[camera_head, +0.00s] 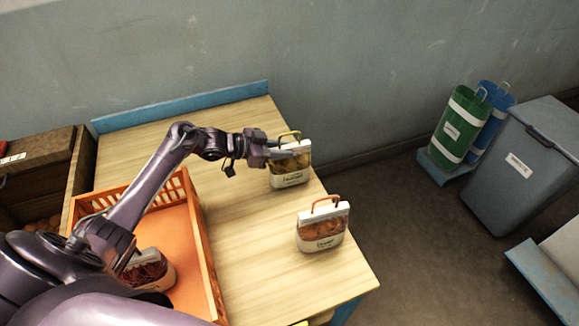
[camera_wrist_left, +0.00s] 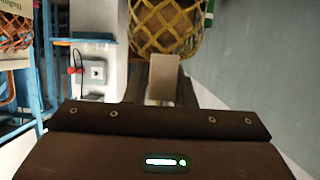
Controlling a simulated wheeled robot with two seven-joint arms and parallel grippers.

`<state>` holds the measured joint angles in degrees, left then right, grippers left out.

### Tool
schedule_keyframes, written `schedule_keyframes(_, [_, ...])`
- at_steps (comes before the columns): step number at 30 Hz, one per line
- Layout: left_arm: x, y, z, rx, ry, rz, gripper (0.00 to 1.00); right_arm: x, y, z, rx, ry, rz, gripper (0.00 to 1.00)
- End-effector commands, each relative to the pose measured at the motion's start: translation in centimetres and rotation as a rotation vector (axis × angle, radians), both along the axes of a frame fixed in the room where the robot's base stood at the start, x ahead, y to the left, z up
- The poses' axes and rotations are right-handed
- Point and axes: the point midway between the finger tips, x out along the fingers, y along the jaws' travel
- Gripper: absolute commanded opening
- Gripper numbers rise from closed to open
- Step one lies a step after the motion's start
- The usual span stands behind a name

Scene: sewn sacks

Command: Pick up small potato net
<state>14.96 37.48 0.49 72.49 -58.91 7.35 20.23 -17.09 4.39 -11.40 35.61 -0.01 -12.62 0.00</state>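A small net sack of yellowish potatoes (camera_head: 289,165), with a white header and a yellow handle, stands upright near the table's far right corner. Its yellow netting (camera_wrist_left: 168,22) also fills the top middle of the left wrist view. My left gripper (camera_head: 281,151) is at its header, coming from the left. In the wrist view its two dark fingers look apart, with a pale strip (camera_wrist_left: 164,75) between them. I cannot tell whether they touch it. The fingers hide part of the header. My right gripper is not in view.
Another net sack (camera_head: 322,228) with an orange handle stands nearer on the wooden table (camera_head: 245,235). An orange crate (camera_head: 207,255) holding a dark red sack (camera_head: 152,270) is at left. Green (camera_head: 460,125) and blue tubes and a grey bin (camera_head: 520,165) stand on the floor at right.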

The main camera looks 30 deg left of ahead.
Motion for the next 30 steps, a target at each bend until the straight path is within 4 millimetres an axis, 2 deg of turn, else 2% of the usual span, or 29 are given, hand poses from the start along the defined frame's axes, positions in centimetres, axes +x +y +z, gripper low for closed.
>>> schedule_keyframes(1, [-0.01,0.01,-0.01,0.0,0.0,0.0,0.16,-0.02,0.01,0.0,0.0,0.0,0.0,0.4])
schedule_keyframes(5, [-0.02,0.02,-0.04,0.001,0.001,0.0,0.0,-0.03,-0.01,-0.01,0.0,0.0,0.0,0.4])
schedule_keyframes(30, [-0.09,0.05,-0.24,0.003,0.004,0.0,0.0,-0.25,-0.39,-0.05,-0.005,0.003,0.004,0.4])
